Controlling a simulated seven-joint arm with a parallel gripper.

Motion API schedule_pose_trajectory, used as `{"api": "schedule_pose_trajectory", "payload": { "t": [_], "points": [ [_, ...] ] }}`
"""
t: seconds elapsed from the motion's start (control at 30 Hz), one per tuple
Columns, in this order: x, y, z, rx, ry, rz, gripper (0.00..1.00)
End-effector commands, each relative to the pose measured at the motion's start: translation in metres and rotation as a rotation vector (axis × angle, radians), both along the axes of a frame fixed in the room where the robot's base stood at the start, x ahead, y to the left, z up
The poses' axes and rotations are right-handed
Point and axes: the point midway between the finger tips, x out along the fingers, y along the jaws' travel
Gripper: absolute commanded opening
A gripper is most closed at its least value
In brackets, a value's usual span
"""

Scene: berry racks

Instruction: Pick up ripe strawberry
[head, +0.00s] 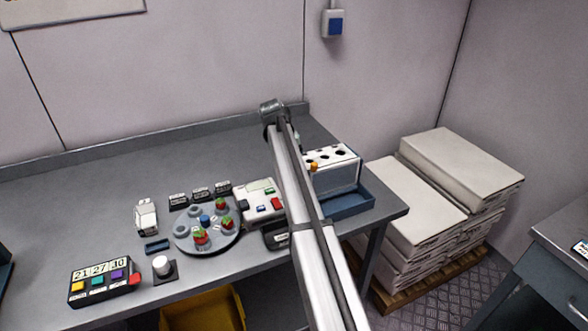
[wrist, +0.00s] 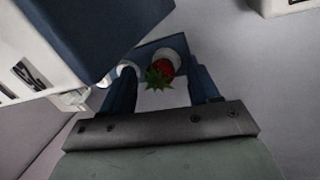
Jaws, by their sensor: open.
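Several grey cups sit on a round grey tray (head: 190,246) in the head view. Three of them hold red strawberries with green tops: a front one (head: 200,237), a middle one (head: 222,222) and a back one (head: 227,204). In the wrist view, a red strawberry (wrist: 166,67) with a green leafy top shows between the dark blue fingers of my gripper (wrist: 160,73). The jaws are open around it. I cannot tell whether either finger touches it. The gripper is hidden in the head view, where my arm crosses the table.
A white-topped rack with dark holes (head: 345,154) stands right of my arm, by a blue tray (head: 350,203). A white device (head: 258,188) is between the round tray and my arm. A button box (head: 101,282) is front left. The back left of the table is clear.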

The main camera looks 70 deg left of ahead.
Motion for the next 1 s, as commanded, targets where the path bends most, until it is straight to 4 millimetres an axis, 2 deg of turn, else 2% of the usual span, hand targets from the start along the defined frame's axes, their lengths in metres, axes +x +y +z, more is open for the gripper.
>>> {"api": "schedule_pose_trajectory", "payload": {
  "t": [0.03, 0.4, 0.8, 1.0],
  "points": [
    [0.0, 0.0, 0.0, 0.0, 0.0, 0.0, 0.61],
    [0.0, 0.0, 0.0, 0.0, 0.0, 0.0, 0.26],
    [0.0, 0.0, 0.001, 0.0, 0.0, 0.0, 0.26],
    [0.0, 0.001, 0.014, 0.0, 0.0, 0.0, 0.26]
  ]
}}
